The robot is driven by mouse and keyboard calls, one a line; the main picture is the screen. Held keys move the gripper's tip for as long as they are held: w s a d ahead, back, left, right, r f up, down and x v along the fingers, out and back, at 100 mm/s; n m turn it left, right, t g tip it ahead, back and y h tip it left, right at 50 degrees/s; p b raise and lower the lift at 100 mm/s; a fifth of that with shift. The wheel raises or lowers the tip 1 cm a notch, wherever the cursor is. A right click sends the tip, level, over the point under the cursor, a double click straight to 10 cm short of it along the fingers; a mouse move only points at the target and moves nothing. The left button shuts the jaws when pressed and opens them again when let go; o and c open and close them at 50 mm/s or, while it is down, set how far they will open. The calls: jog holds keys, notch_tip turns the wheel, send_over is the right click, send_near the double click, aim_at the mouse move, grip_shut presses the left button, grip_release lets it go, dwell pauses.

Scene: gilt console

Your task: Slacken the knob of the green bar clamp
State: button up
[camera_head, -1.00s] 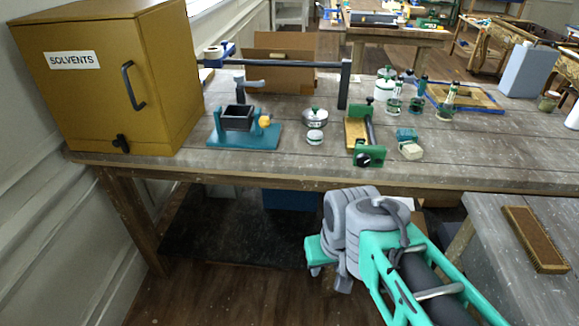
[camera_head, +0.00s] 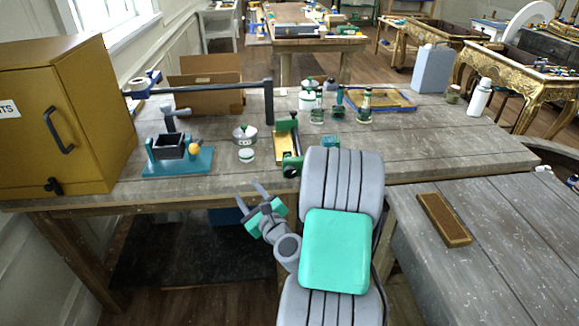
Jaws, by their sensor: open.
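The green bar clamp (camera_head: 295,152) stands near the front edge of the wooden bench, with a yellowish block (camera_head: 283,145) at its left side. Its dark knob (camera_head: 291,171) faces the front edge. My gripper (camera_head: 253,197) is in front of the bench edge, lower left of the clamp and apart from it. Its two grey fingers are open and empty, pointing up and to the left. My arm covers the bench edge just right of the clamp.
A teal vise-like stand (camera_head: 178,162), a round tin (camera_head: 245,134) and a small jar (camera_head: 246,155) stand left of the clamp. Several bottles stand behind it. A yellow cabinet (camera_head: 95,130) fills the left end.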

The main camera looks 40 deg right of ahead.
aim_at(291, 175)
jog(key=s+d+m+g+h, duration=0.2)
jog(key=s+d+m+h, duration=0.5)
jog(key=d+m, duration=0.4)
jog(key=p+x, duration=0.6)
jog(key=x, duration=0.1)
jog(key=shift+w+a+f, duration=0.1)
jog(key=shift+f, duration=0.2)
jog(key=shift+w+d+f, duration=0.2)
jog(key=shift+w+d, duration=0.05)
jog(key=shift+c, duration=0.5)
grip_shut()
